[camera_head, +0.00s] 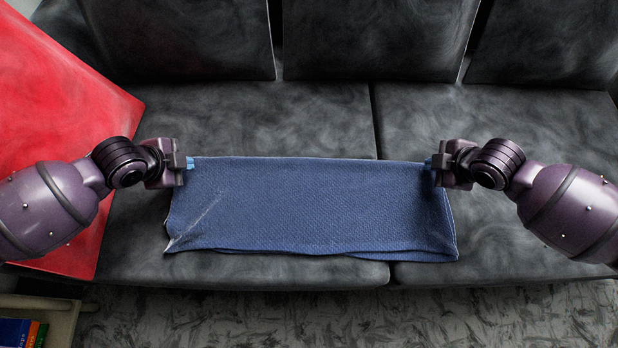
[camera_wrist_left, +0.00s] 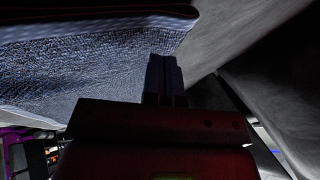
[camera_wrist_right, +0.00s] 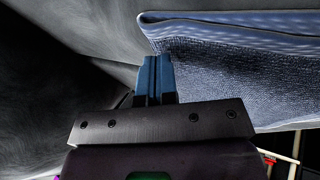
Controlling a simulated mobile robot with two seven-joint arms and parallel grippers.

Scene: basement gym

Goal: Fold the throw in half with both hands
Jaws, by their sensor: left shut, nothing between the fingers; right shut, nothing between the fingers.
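The blue throw (camera_head: 310,207) lies on the seat of the dark sofa as a wide, short rectangle. Its front edge shows layers that do not line up exactly, and its front left corner has a light crease. My left gripper (camera_head: 190,163) is at the throw's back left corner, fingers shut. My right gripper (camera_head: 428,164) is at the back right corner, fingers shut. In the left wrist view the shut fingers (camera_wrist_left: 164,75) are beside the throw (camera_wrist_left: 90,65). In the right wrist view the shut fingers (camera_wrist_right: 155,78) are beside the throw's corner (camera_wrist_right: 230,70), with nothing visible between them.
The dark sofa (camera_head: 500,115) has seat cushions around the throw and back cushions (camera_head: 375,40) behind it. A wooden box with books (camera_head: 30,325) is at the lower left. The seat behind the throw is clear.

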